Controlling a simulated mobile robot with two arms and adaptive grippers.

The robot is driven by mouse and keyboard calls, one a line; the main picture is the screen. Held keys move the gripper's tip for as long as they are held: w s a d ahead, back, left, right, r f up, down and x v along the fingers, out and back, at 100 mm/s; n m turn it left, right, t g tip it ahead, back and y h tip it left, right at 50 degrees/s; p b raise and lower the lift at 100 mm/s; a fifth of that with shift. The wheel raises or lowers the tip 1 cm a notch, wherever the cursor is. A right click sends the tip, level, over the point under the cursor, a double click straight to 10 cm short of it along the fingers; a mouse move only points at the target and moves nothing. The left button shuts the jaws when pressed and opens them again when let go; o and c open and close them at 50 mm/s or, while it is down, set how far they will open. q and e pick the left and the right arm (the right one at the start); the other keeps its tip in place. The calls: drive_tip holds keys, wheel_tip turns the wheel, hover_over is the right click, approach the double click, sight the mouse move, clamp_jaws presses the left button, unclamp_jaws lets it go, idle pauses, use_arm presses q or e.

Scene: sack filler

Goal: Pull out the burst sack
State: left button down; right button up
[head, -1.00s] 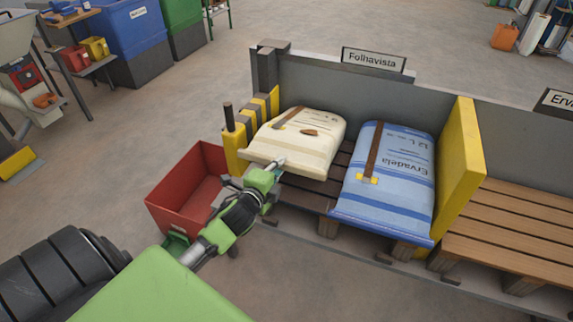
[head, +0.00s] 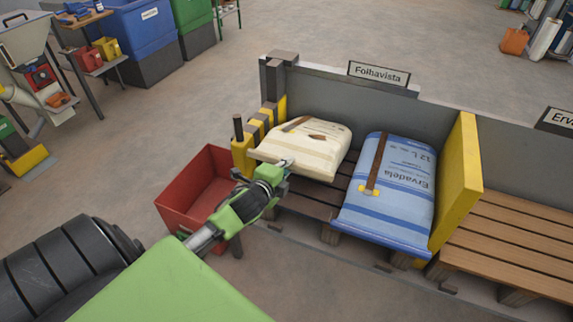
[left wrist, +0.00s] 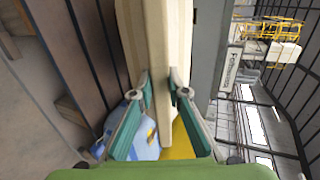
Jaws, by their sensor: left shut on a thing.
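The cream sack (head: 322,160) lies on the dark pallet in the left bay under the Folhavista sign. It has a brown strap and a brown tear-like mark on top. My left gripper (head: 286,165) is at its front edge. In the left wrist view the sack (left wrist: 158,35) runs between the two fingers (left wrist: 161,82), which are shut on its edge. The front edge looks slightly raised from the pallet. The blue Ervadela sack (head: 398,205) lies beside it to the right. My right gripper is not in view.
A red open bin (head: 197,190) stands left of the bay, close to my left arm. A yellow-striped post (head: 244,150) flanks the bay's left side, and a yellow divider (head: 458,180) its right. An empty wooden pallet (head: 515,235) lies farther right. Floor in front is clear.

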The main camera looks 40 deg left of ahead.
use_arm(q)
drive_tip(key=w+r+g+h+p, duration=0.1)
drive_tip(key=w+r+g+p, duration=0.2)
drive_tip(key=r+g+p, duration=0.3)
drive_tip(key=w+a+r+g+h+p, duration=0.1)
drive_tip(key=r+g+p, duration=0.6)
drive_tip(key=r+p, duration=0.8)
wheel_tip(320, 180, up, 5)
drive_tip(key=w+h, duration=0.1)
drive_tip(key=w, duration=0.1)
drive_tip(key=shift+w+a+r, duration=0.2)
drive_tip(key=shift+w+a, duration=0.05)
drive_tip(key=shift+w, duration=0.15)
drive_tip(key=shift+s+r, duration=0.1)
drive_tip(key=shift+r, duration=0.1)
idle(0.3)
